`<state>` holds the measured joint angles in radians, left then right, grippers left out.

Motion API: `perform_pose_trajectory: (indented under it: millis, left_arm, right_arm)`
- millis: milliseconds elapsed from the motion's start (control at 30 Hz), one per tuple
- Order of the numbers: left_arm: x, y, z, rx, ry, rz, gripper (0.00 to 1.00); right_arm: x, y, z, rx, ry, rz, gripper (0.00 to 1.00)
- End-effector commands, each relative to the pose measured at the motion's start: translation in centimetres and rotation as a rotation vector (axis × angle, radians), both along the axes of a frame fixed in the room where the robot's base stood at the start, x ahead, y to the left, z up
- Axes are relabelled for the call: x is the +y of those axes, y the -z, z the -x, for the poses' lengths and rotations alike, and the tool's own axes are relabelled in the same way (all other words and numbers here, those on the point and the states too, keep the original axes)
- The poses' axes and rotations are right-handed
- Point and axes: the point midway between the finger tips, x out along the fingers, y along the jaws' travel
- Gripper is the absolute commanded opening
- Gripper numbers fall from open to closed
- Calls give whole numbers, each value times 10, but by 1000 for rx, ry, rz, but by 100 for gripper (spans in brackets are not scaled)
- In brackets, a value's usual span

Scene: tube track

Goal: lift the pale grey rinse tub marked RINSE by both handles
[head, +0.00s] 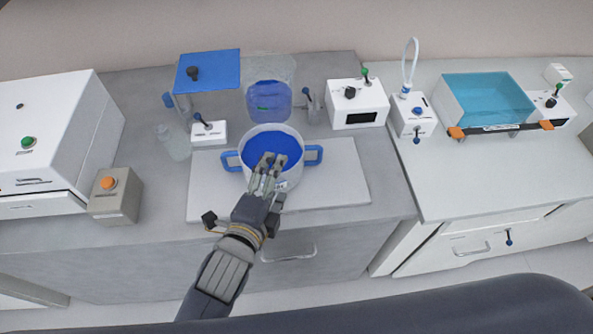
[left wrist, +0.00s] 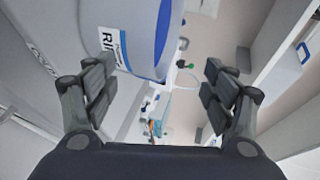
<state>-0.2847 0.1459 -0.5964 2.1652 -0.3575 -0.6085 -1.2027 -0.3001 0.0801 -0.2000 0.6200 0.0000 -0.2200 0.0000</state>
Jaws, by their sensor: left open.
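The pale grey rinse tub (head: 292,181) stands on a white board on the counter, with a blue inside. Its left blue handle (head: 230,161) and right blue handle (head: 313,155) stick out at the sides, both free. In the left wrist view the tub (left wrist: 140,28) fills the upper left, with part of its RINSE label showing. My left gripper (head: 268,162) is open and empty. In the head view it overlaps the front of the tub, between the handles; I cannot tell its height above the rim. My right gripper is not in view.
The white board (head: 345,180) has bare room right of the tub. Behind stand a clear vessel with blue contents (head: 270,100) and a white switch box (head: 208,132). A white control box (head: 358,105) is back right. A grey box with an orange button (head: 115,197) is left.

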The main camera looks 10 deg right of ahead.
Motion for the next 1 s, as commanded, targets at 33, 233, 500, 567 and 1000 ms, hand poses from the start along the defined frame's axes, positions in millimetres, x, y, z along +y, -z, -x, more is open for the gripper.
perform_pose_trajectory:
  millis: [33, 233, 500, 567, 1000]
  left_arm:
    - [-10, -7, -4, 35, 2, 23, 77]
    - [-36, -17, -6, 189, -2, 63, 77]
    - [-49, -20, -1, 286, -7, 63, 77]
    - [-51, -19, -3, 292, -9, 63, 77]
    - [-79, 17, -56, 293, -9, 61, 77]
  right_arm:
    - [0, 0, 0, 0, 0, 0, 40]
    - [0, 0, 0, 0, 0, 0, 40]
    - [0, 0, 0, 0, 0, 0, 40]
    - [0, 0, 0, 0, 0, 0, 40]
    - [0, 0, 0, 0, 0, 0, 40]
